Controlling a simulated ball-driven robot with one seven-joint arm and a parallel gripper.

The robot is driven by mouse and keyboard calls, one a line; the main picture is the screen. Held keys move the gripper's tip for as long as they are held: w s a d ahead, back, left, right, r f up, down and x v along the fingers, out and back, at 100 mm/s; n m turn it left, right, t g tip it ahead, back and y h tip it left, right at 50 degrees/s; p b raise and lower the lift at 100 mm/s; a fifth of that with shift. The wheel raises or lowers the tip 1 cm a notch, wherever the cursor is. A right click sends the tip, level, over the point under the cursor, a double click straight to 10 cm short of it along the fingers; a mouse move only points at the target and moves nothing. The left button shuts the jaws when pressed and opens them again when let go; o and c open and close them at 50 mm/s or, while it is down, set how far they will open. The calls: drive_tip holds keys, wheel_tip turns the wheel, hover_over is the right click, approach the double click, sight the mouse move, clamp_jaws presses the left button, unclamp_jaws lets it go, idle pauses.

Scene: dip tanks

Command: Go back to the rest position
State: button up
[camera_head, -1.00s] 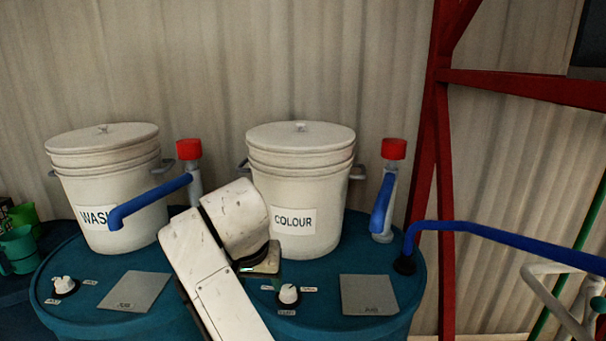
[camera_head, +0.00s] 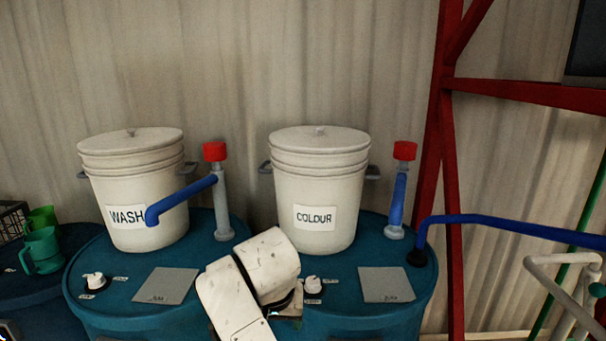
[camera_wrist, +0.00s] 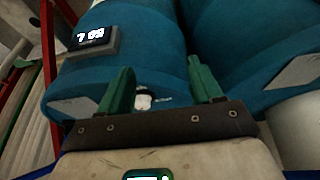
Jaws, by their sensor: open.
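My gripper (camera_wrist: 161,90) shows in the wrist view with its two green fingers spread apart and nothing between them. A white knob (camera_wrist: 143,99) on the teal drum shows beyond the fingers, not gripped. In the head view my white arm reaches up from the bottom centre, in front of the drum tops; the gripper fingers are hidden there. The same white knob (camera_head: 313,285) stands just right of my arm's end. The WASH bucket (camera_head: 135,190) and the COLOUR bucket (camera_head: 318,190) stand lidded and upright behind the arm.
Blue-spouted taps with red caps (camera_head: 215,151) (camera_head: 404,150) stand beside the buckets. Grey JUG pads (camera_head: 166,285) (camera_head: 386,284) lie at the front, bare. Green jugs (camera_head: 42,250) sit at far left. A red frame (camera_head: 438,170) and a blue pipe (camera_head: 500,225) are at right.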

drive_tip(key=s+d+f+g, duration=0.2)
drive_tip(key=s+d+f, duration=1.1)
drive_tip(key=d+f, duration=0.4)
drive_tip(key=s+d+f, duration=0.1)
drive_tip(key=s+d, duration=0.4)
drive_tip(key=s, duration=0.3)
drive_tip(key=s+d+f, duration=0.1)
drive_tip(key=s+d, duration=0.4)
drive_tip(key=s, duration=0.4)
drive_tip(key=s+d+f+g, duration=0.1)
drive_tip(key=s+d+f, duration=0.1)
drive_tip(key=s+d, duration=0.3)
drive_tip(key=s, duration=0.4)
drive_tip(key=shift+w, duration=0.1)
